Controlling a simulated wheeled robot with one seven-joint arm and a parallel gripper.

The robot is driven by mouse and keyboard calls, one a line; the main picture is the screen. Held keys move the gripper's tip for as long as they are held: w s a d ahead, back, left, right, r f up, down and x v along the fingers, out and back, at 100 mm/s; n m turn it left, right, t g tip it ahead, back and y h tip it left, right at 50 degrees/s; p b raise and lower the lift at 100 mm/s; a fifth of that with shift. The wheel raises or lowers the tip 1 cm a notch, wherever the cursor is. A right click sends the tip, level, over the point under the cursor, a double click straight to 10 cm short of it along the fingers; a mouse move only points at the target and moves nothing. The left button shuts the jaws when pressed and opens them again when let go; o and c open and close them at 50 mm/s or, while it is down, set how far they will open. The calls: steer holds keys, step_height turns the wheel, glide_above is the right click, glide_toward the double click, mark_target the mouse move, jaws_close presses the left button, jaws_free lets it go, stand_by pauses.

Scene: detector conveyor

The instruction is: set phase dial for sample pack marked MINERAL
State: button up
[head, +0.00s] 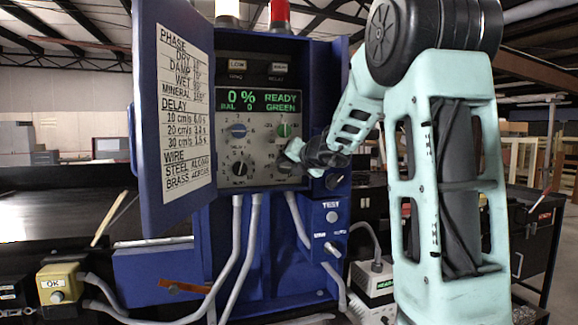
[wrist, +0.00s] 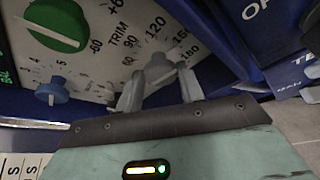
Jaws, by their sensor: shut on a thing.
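My gripper (head: 290,156) is at the front of the blue cabinet, at the lower right dial. In the wrist view its two fingers (wrist: 160,90) are shut on a grey dial knob (wrist: 159,68). The scale around this knob reads 60, 90, 120, 150, 180; I cannot read its pointer exactly, and its name is hidden. In the head view my gripper covers most of this dial. The chart on the open door (head: 186,110) has a PHASE list with DRY, DAMP, WET and MINERAL; the MINERAL figure is too small to read surely. The display (head: 258,103) reads 0 %, READY, BAL 0, GREEN.
A green TRIM knob (head: 284,130) sits just above, a blue knob (head: 239,131) at upper left, and a dark knob (head: 240,168) at lower left. A black knob (head: 335,181) and TEST button (head: 332,216) are at lower right. The open door bounds the left side.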

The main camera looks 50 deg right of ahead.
steer(key=shift+f, duration=0.25)
steer(key=o, duration=1)
steer(key=shift+r, duration=0.1)
steer(key=shift+r, duration=0.1)
steer(key=shift+s+a+r, duration=0.15)
steer(key=shift+s, duration=0.25)
steer(key=p+v, duration=0.8)
steer(key=v, duration=0.8)
steer(key=shift+s+a, duration=0.15)
steer(key=shift+s, duration=0.05)
